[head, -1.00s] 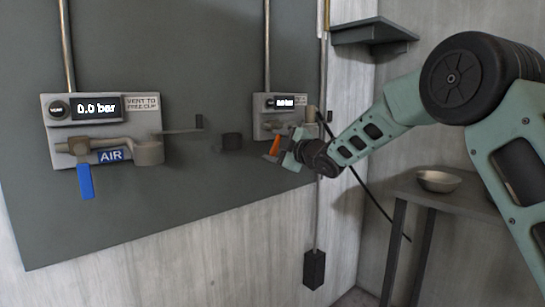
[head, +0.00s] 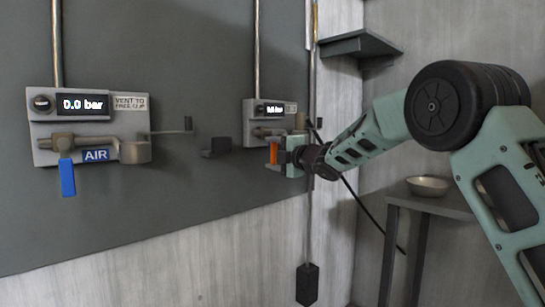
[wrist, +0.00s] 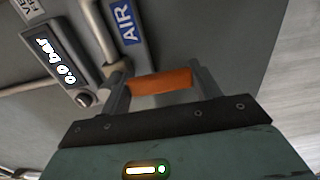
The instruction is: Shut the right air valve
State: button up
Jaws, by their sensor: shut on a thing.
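The right air valve (head: 270,134) is on the grey wall panel, with a small display above it. Its orange handle (head: 273,154) hangs about straight down in the head view. My gripper (head: 285,158) reaches it from the right. In the wrist view, the orange handle (wrist: 160,81) lies crosswise between the two fingers of my gripper (wrist: 160,88), which are shut on it. The display (wrist: 60,55) beside it reads 0.0 bar, and a blue AIR label (wrist: 126,21) sits near the handle. The gripper partly hides the valve body in the head view.
A left air valve (head: 98,145) with a blue handle (head: 67,177) pointing down is on the same panel, its display reading 0.0 bar. A dark block (head: 216,147) sticks out between the valves. A bowl (head: 429,186) stands on a side table at right.

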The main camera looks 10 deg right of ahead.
jog(key=shift+d+f, duration=0.1)
jog(key=o, duration=1.4)
jog(key=shift+s, duration=0.1)
jog(key=v, duration=1.7)
jog(key=shift+s+d, duration=0.1)
